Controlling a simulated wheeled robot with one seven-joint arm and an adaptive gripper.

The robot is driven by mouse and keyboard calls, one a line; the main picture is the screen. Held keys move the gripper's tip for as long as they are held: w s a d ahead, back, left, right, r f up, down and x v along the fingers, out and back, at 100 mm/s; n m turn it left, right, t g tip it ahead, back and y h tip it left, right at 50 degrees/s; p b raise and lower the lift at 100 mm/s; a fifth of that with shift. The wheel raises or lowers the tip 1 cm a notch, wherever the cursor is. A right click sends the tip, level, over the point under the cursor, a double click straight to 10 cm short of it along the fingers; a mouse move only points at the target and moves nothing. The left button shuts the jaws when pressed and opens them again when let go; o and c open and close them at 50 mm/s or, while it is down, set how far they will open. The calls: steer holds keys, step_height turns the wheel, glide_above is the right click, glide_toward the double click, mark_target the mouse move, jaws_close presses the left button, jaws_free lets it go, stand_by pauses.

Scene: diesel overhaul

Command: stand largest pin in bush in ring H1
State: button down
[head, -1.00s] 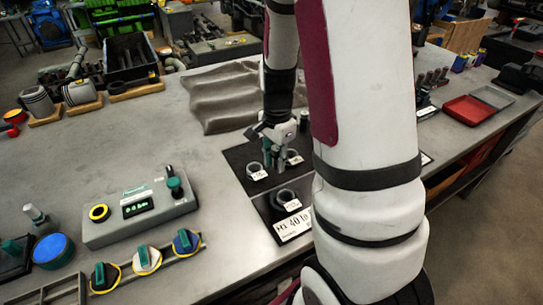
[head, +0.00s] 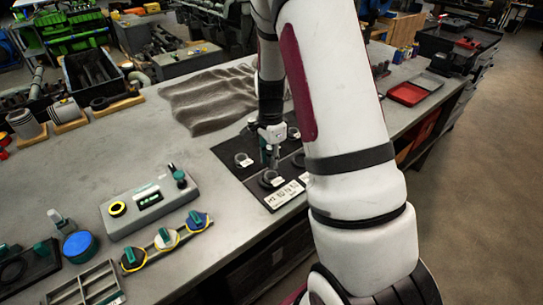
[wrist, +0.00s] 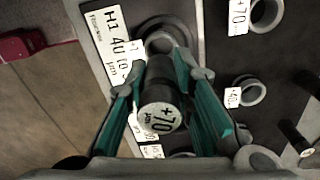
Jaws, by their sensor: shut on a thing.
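My gripper (wrist: 170,78), with green fingers, is shut on a dark pin. The pin (wrist: 158,92) shows its end labelled "+70 µm" to the wrist camera. Beyond the pin is a dark ring (wrist: 168,32) beside the white H1 card (wrist: 118,45); the pin and fingers partly hide it. In the head view my gripper (head: 270,150) is above the front ring (head: 270,180), behind the H1 card (head: 285,196). I cannot tell whether the pin touches or enters the ring, nor see a bush clearly.
Other rings lie on the dark mat, one by a "+70" card (wrist: 237,15) and one by a "+40" card (wrist: 233,97). Another dark pin (wrist: 295,137) is at the wrist view's right. A control box (head: 150,205) stands left on the bench. The bench between is clear.

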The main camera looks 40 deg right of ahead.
mark_target(271, 175)
steer(key=shift+f+b, duration=0.85)
steer(key=shift+f, duration=1.6)
steer(key=shift+s+a+f+b, duration=0.1)
steer(key=shift+s+f+b, duration=0.1)
steer(key=shift+f, duration=0.3)
steer(key=shift+s+a+f+b, duration=0.1)
steer(key=shift+f+b, duration=0.1)
steer(key=shift+f, duration=0.55)
steer(key=c, duration=1.2)
jaws_free()
steer(key=shift+w, duration=0.2)
steer(key=shift+c, duration=0.2)
steer(key=shift+o, duration=0.2)
steer(key=shift+w+d+f, duration=0.1)
steer(key=shift+w+f, duration=0.15)
steer(key=shift+f, duration=0.05)
steer(key=shift+s+r, duration=0.1)
steer(key=shift+r, duration=0.2)
